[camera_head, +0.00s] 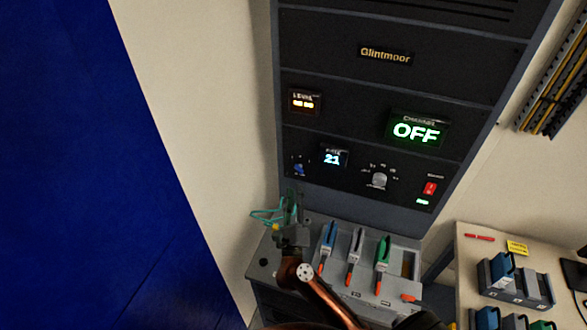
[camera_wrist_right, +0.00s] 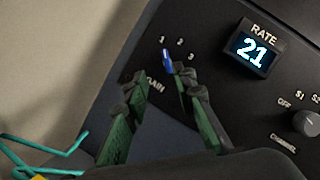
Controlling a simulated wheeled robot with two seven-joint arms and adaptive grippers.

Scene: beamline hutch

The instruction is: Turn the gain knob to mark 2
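The gain knob (camera_head: 299,170) is a small blue knob at the lower left of the black rack panel. In the right wrist view the knob (camera_wrist_right: 167,62) has the marks 1, 2 and 3 around its upper side, and its blue pointer looks turned toward mark 1. The gain label is partly hidden by a finger. My right gripper (camera_head: 291,204) is below the knob in the head view. In the wrist view its green-padded fingers (camera_wrist_right: 160,80) are apart, with the knob just beyond the gap between the tips. Contact cannot be made out. My left gripper is not in view.
A rate display (camera_head: 333,156) reading 21 sits right of the knob, then a grey channel knob (camera_head: 379,181) and a red switch (camera_head: 430,188). Green cable (camera_head: 268,215) lies left of my gripper.

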